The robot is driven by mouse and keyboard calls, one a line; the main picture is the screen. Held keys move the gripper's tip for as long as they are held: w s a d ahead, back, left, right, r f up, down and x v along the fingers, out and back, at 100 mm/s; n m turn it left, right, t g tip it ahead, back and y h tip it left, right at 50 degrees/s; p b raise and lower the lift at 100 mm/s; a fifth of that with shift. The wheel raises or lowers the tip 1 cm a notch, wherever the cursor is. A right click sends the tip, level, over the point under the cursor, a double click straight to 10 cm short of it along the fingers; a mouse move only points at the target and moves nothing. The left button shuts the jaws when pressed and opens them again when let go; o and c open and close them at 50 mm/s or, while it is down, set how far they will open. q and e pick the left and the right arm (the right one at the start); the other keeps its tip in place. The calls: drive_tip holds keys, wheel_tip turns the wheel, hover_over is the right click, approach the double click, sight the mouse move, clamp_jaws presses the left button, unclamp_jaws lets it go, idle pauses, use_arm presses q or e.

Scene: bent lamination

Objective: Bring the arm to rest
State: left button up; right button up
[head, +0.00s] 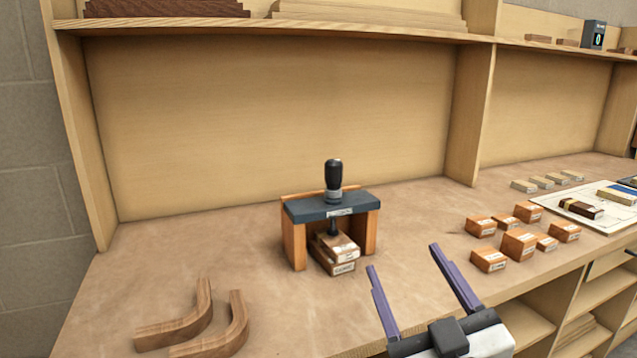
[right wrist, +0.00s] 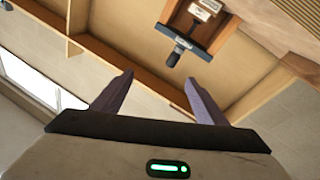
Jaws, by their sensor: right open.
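My right gripper (head: 405,285) is in the lower middle of the head view, raised in front of the bench. Its two purple fingers are spread apart with nothing between them. In the right wrist view the fingers (right wrist: 157,95) are also apart and empty. A small wooden press (head: 330,208) with a dark top bar and black handle stands on the bench, behind and left of the gripper. It also shows in the right wrist view (right wrist: 190,35). Labelled wooden blocks (head: 337,252) sit under its screw. My left gripper is not in view.
Two bent wooden pieces (head: 205,325) lie on the bench (head: 170,260) at the front left. Several labelled blocks (head: 519,244) stand to the right, near a white board (head: 590,213) with more pieces. Upright partitions and an upper shelf (head: 280,28) bound the bench. Its left middle is clear.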

drive_tip(key=s+d+f+m+g+h, duration=0.1)
drive_tip(key=d+f+g, duration=0.15)
drive_tip(key=f, duration=0.35)
drive_tip(key=s+d+f+m+g+h, duration=0.2)
drive_tip(key=d+f, duration=0.1)
drive_tip(key=f, duration=0.4)
drive_tip(key=s+d+f+g, duration=0.2)
drive_tip(key=s+f+g, duration=0.4)
drive_tip(key=s+f, duration=0.45)
drive_tip(key=s+d+f+g, duration=0.2)
drive_tip(key=s+f+g, duration=0.4)
drive_tip(key=s+f, duration=0.45)
drive_tip(key=w+a+f+t+y+p, duration=0.1)
drive_tip(key=w+a+f+t+y, duration=0.1)
drive_tip(key=a+f+t, duration=0.3)
drive_tip(key=shift+a+f+p, duration=0.35)
drive_tip(key=shift+a+f, duration=0.45)
drive_tip(key=shift+f, duration=0.7)
